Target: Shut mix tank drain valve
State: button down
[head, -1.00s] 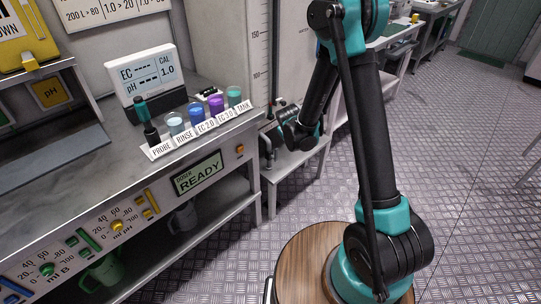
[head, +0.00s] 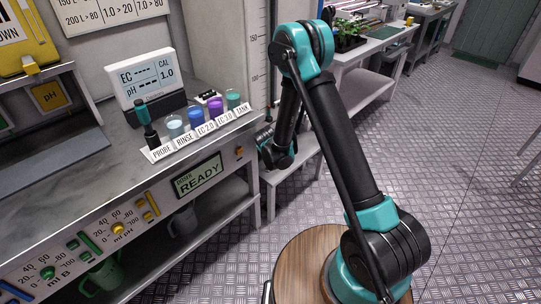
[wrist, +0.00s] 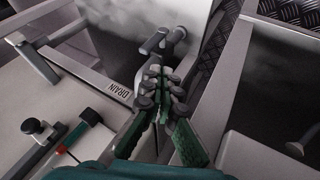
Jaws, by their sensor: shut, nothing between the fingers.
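The mix tank (head: 220,45) is the tall pale box with a level scale at the back of the bench in the head view. In the wrist view, a grey drain valve fitting (wrist: 162,42) with rounded ends sticks out from a pale wall beside a "DRAIN" label (wrist: 118,89). My gripper (wrist: 163,82) is shut and empty. Its fingertips are just below the fitting in the picture; I cannot tell whether they touch it. In the head view, my arm's end is low beside the bench's right end and hides the valve.
The steel bench (head: 60,195) holds a meter (head: 145,80) and a row of coloured cups. A low pale stand (head: 290,165) is beneath my wrist. In the wrist view, a lever (wrist: 38,58) and a teal-handled tool (wrist: 80,130) lie left.

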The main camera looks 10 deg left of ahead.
jog(key=x, duration=0.9)
jog(key=shift+w+f, duration=0.25)
jog(key=shift+f, duration=0.05)
jog(key=shift+w+d, duration=0.1)
jog(key=shift+w, duration=0.05)
jog(key=shift+w+d+r+g, duration=0.1)
jog(key=shift+g, duration=0.2)
